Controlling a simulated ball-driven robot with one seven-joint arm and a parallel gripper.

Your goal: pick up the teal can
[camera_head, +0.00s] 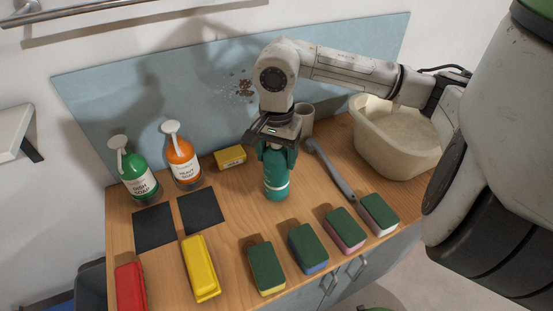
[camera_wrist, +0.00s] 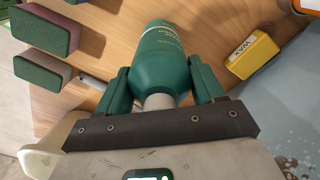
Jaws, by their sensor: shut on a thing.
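The teal can (camera_head: 276,178) is upright at the middle of the wooden counter, with a narrower neck and pale lettering. My gripper (camera_head: 277,150) comes down from above and is shut on its upper part. In the wrist view the can (camera_wrist: 163,42) lies between the two dark green fingers of my gripper (camera_wrist: 161,70), which press on its sides near the neck. The fingers hide part of the can's top in the head view. I cannot tell whether its base touches the counter.
Sponges (camera_head: 308,248) line the front edge. Left are soap bottles (camera_head: 183,162), dark pads (camera_head: 201,209), a yellow dish (camera_head: 201,268) and a red one (camera_head: 131,287). A yellow box (camera_head: 230,157), grey cup (camera_head: 305,118), brush (camera_head: 331,170) and cream basin (camera_head: 395,140) stand near the can.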

